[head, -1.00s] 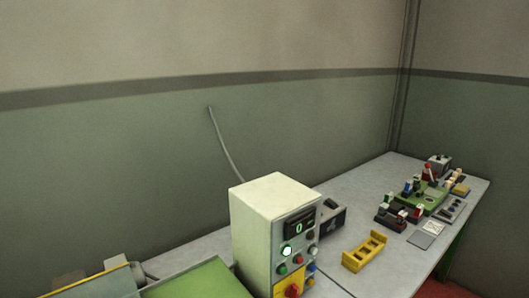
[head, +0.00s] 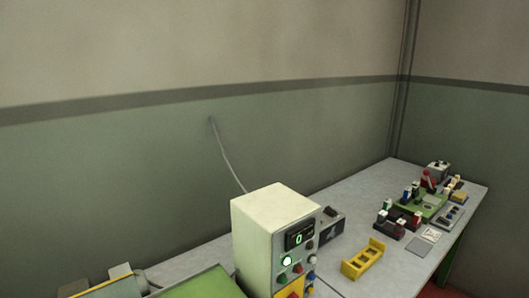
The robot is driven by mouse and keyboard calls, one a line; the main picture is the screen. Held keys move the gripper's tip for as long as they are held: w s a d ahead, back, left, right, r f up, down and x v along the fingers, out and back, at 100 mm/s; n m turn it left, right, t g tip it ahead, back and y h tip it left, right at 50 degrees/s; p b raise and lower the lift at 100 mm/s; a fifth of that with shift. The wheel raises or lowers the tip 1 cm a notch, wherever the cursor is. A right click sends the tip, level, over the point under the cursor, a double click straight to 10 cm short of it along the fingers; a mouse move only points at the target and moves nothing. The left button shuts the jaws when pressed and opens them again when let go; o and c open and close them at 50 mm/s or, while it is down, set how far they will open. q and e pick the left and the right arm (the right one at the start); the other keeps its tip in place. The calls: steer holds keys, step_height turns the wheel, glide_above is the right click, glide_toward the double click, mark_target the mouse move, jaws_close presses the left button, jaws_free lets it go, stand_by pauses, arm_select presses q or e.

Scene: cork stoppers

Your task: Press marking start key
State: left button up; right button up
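A cream control box (head: 262,232) stands on the grey bench at the lower middle of the head view. Its front has a dark display (head: 299,235) reading a green 0. Below the display is a lit green-white button (head: 287,260), with a green button (head: 283,278) under it and red, blue and dark knobs beside them. I cannot read any labels, so I cannot tell which one is the marking start key. Neither of my grippers is in view.
A yellow slotted holder (head: 364,259) lies right of the box. A green fixture (head: 420,207) with several small coloured parts stands further back on the grey bench (head: 345,205). A green surface (head: 205,284) is at the lower left. A cable runs up the wall.

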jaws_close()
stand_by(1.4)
